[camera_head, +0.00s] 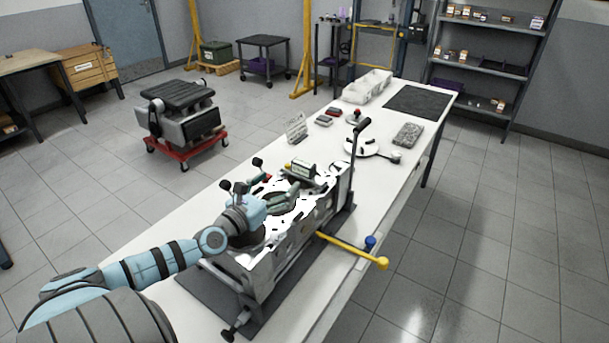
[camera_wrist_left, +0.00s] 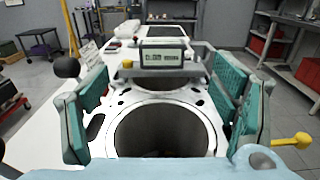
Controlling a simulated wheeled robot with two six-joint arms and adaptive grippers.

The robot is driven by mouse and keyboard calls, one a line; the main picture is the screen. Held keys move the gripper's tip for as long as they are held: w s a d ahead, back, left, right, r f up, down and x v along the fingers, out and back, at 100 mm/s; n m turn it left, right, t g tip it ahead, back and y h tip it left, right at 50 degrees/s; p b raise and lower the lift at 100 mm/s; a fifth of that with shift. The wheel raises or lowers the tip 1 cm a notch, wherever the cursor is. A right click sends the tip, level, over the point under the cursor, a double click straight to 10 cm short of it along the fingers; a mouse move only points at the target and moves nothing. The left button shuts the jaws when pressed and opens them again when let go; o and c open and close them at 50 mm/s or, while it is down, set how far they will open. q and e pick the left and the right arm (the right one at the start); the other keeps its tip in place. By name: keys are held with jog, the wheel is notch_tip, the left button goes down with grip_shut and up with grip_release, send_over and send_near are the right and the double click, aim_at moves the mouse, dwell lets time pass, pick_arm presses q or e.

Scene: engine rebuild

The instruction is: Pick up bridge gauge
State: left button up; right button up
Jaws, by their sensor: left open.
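The bridge gauge (camera_head: 302,170) has a grey digital display box and sits on the top deck of the engine block (camera_head: 290,250). In the left wrist view, the bridge gauge (camera_wrist_left: 161,57) stands upright beyond a large cylinder bore (camera_wrist_left: 162,130), its display facing me, with a yellow knob at its left. My left gripper (camera_head: 282,190) is low over the block, just short of the gauge. In the wrist view its teal fingers (camera_wrist_left: 163,82) are spread wide, with the gauge ahead and nothing between the pads. My right gripper is not in view.
The block stands on a dark mat on a long white workbench (camera_head: 190,230). A black-knobbed lever (camera_head: 360,127) rises behind it, and a yellow-handled bar (camera_head: 350,250) sticks out at its right. A round white plate and small items lie farther along the bench.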

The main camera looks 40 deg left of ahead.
aim_at(300, 165)
pick_arm(q)
jog(key=w, duration=0.6)
jog(key=w+b, duration=0.1)
jog(key=w, duration=0.2)
jog(key=shift+w+a+f, duration=0.1)
jog(key=shift+w+a, duration=0.1)
jog(key=shift+a, duration=0.2)
jog(key=shift+w, duration=0.5)
jog(key=shift+r, duration=0.2)
jog(key=c, duration=1.8)
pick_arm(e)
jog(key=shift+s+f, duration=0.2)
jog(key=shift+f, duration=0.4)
